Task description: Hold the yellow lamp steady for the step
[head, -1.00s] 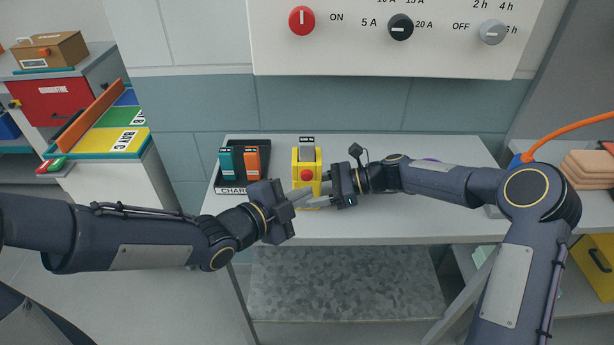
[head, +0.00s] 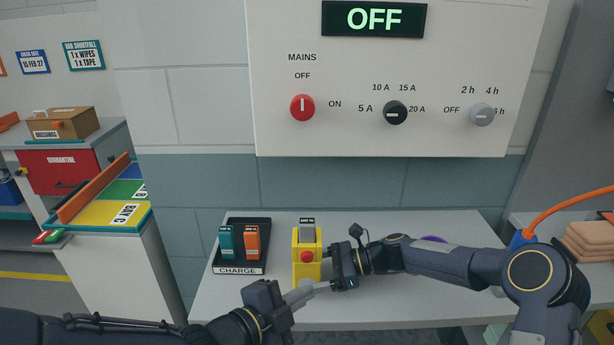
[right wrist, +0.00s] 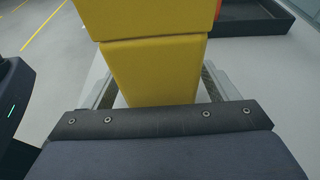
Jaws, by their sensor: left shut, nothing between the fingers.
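The yellow lamp (head: 307,271) stands upright on the pale bench, with a red button on its front and a grey part on top. It also fills the upper middle of the right wrist view (right wrist: 155,70). My right gripper (head: 325,264) comes from the right, and its fingers (right wrist: 160,90) are on both sides of the lamp's body, shut on it. My left gripper (head: 322,286) is shut and empty, its fingertips just in front of the lamp's lower right, close to the right gripper. I cannot tell if they touch anything.
A black CHARGE tray (head: 262,267) holds a teal unit (head: 227,242) and an orange unit (head: 252,241), left of the lamp. A wall panel (head: 350,140) has a red MAINS knob (head: 302,107), two other knobs and an OFF display. The bench (head: 400,305) is clear in front.

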